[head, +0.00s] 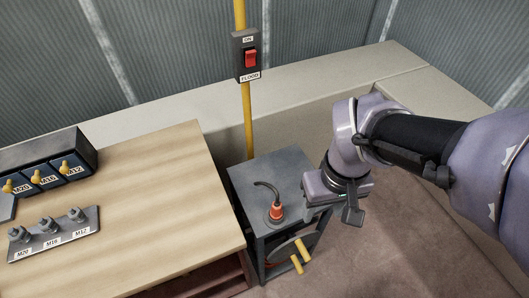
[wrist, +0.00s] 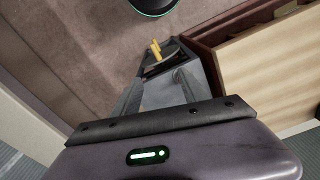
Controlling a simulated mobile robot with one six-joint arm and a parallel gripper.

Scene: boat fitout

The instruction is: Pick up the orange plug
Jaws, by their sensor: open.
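The orange plug (head: 276,212) stands on the grey top of a small cabinet (head: 267,172), with a short black cable curving up from it to the left. My gripper (head: 332,209) is open and empty, to the right of the plug in the head view, apart from it and near the cabinet's right edge. In the wrist view both dark fingers of my gripper (wrist: 157,86) stand apart with nothing held between them. I cannot make out the plug in the wrist view.
A wooden bench (head: 150,190) with a bolt rack (head: 55,237) and a labelled box (head: 45,160) stands left. A yellow pole (head: 248,120) with a red switch (head: 251,58) rises behind. The floor (head: 380,250) at right is clear.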

